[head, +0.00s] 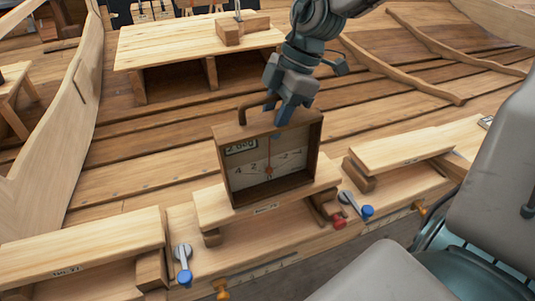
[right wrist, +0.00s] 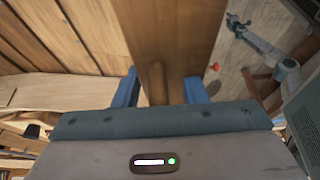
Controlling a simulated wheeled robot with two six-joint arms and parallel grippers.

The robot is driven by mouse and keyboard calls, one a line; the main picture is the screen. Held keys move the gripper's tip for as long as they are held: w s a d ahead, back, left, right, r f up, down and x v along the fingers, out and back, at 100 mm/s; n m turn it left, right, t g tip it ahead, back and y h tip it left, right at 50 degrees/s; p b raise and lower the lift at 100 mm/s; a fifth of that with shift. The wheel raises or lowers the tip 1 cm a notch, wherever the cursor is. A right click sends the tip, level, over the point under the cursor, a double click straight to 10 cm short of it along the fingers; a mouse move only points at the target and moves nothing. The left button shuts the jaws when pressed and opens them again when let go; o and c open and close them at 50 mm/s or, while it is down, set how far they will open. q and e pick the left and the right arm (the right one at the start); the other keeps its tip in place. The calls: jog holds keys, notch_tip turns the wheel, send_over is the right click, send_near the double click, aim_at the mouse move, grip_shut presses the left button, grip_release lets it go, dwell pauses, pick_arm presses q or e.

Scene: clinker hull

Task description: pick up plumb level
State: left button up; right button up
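My right gripper (head: 275,115) is over the top of the box from above. In the right wrist view its two blue fingers (right wrist: 160,90) are apart, with the handle (right wrist: 157,80) between them and gaps on both sides. My left gripper is not in view.
Clamp levers with blue knobs (head: 185,276) (head: 367,211) flank the board, and a red knob (head: 339,222) sits at its right. Raised wooden boards lie left (head: 80,235) and right (head: 400,150). A bench (head: 185,45) stands behind, with a wooden block (head: 243,30) on it.

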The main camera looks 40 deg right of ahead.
jog(key=shift+d, duration=0.15)
jog(key=shift+c, duration=0.7)
grip_shut()
dwell(0.6)
